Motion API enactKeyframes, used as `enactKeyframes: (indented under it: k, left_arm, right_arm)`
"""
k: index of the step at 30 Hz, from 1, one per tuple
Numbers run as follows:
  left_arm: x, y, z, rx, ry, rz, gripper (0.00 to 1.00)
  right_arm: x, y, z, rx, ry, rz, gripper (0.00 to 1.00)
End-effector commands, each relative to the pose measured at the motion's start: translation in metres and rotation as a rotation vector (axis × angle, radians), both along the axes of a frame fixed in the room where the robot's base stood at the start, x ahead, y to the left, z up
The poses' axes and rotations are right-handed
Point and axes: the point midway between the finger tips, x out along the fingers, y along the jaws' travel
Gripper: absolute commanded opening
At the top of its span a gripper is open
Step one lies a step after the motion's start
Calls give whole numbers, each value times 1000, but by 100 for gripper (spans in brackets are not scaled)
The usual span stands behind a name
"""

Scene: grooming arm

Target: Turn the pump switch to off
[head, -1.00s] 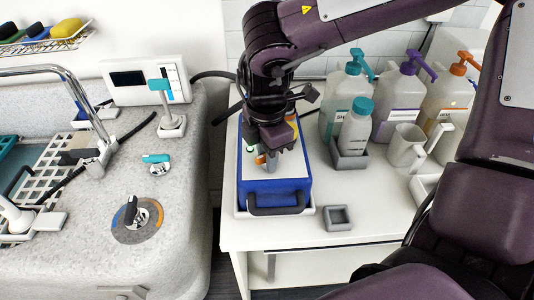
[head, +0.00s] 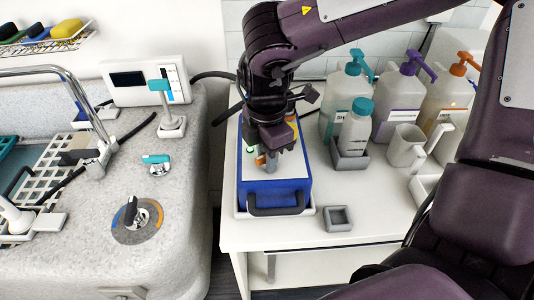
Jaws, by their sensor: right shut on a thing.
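The blue box (head: 280,188) with a pale top panel and dark front handle stands in a white tray on the right-hand counter; it appears to be the pump unit. My right gripper (head: 270,160) points down over its top panel, shut on a small part there that looks like the pump switch. The fingers and wrist mostly hide that part, so its angle cannot be told. A small green spot (head: 251,149) and a bit of orange show beside the fingers. My left gripper is not in view.
Pump bottles (head: 345,95), a smaller teal-capped bottle (head: 355,130) and a white jug (head: 405,146) stand right of the box. A small grey tray (head: 338,218) lies in front. At left, the tub has a dial (head: 137,218) and a teal-handled valve (head: 156,160).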

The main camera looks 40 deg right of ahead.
Motion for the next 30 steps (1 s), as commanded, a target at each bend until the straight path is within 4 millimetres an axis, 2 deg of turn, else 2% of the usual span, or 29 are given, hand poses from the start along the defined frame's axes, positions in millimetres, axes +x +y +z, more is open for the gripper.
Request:
enactKeyframes:
  k: [15, 24, 30]
  left_arm:
    - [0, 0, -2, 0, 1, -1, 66]
    - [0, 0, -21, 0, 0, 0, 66]
    - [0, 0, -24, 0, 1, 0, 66]
  right_arm:
    - [-1, 0, -2, 0, 1, -11, 0]
    - [0, 0, -4, 1, 0, -181, 0]
    - [-1, 0, -2, 0, 2, -245, 0]
